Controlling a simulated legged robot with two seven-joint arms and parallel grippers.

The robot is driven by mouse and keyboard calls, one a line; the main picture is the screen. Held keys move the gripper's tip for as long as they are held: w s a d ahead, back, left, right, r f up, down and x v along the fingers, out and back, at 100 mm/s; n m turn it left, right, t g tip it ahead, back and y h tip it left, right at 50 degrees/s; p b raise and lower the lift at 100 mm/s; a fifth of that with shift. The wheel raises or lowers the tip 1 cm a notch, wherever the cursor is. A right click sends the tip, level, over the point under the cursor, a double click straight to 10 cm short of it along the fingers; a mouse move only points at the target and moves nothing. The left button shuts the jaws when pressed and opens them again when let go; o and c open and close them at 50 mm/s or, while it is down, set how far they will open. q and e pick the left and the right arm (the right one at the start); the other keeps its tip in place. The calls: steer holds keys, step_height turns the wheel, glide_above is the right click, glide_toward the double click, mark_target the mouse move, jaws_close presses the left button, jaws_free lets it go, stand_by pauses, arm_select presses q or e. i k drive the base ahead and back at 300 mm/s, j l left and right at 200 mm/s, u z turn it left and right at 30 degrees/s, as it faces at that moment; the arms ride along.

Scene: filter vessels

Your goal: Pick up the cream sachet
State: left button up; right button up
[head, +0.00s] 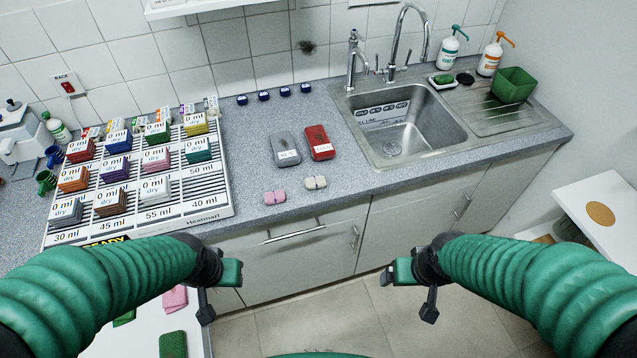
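The cream sachet (315,183) lies on the grey counter near its front edge, just right of a pink sachet (274,197). Both are small and appear as two joined lobes. My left gripper (222,287) hangs in front of the counter, to the lower left of the cream sachet and apart from it. My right gripper (413,287) hangs in front of the counter to its lower right, also apart from it. Nothing shows held in either one.
A grey case (285,148) and a red case (319,142) lie behind the sachets. A slatted rack (220,200) with several coloured blocks stands at left. A steel sink (400,125) is at right. A drawer handle (295,232) sticks out below the counter edge.

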mark_target(316, 182)
steer(key=i+l, duration=0.7)
steer(key=i, duration=0.15)
